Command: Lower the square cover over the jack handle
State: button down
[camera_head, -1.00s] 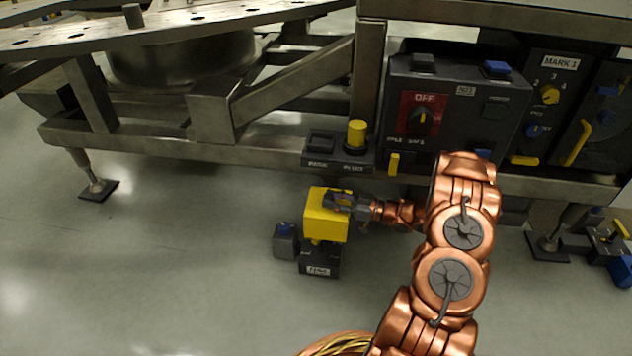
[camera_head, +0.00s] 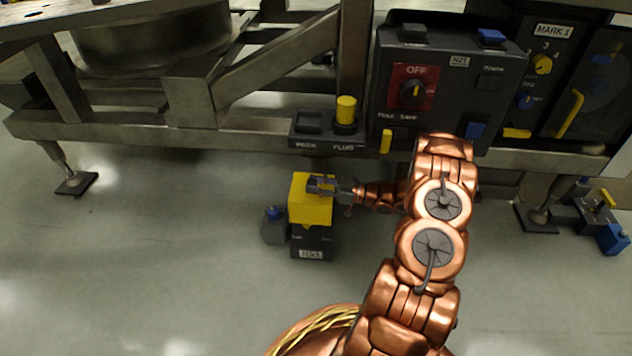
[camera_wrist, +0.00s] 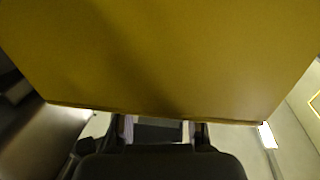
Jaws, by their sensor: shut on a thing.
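The yellow square cover (camera_head: 311,205) is in the head view, above a dark box-shaped base (camera_head: 312,245) with a white label, on the floor. My gripper (camera_head: 322,185) is shut on the cover's upper right side. A small yellow bit (camera_head: 306,226), perhaps the jack handle, shows just under the cover's lower edge; the rest is hidden. I cannot tell whether the cover touches the base. In the wrist view the cover (camera_wrist: 165,55) fills the upper part, with my gripper's fingers (camera_wrist: 160,131) below its edge.
A small grey block with a blue knob (camera_head: 273,226) stands close left of the base. Behind is a metal frame rail (camera_head: 230,133) with a panel carrying a yellow plug (camera_head: 346,110) and a control box (camera_head: 450,85). The floor at left is clear.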

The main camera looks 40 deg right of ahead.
jog(key=shift+f+b, duration=1.85)
jog(key=shift+f, duration=4.1)
jog(key=shift+s+f, duration=0.1)
jog(key=c, duration=0.7)
grip_release()
jog(key=shift+s+d, duration=0.1)
jog(key=shift+d, duration=0.05)
jog(key=v, duration=1.1)
jog(key=shift+s+d, duration=0.2)
jog(key=shift+s, duration=0.1)
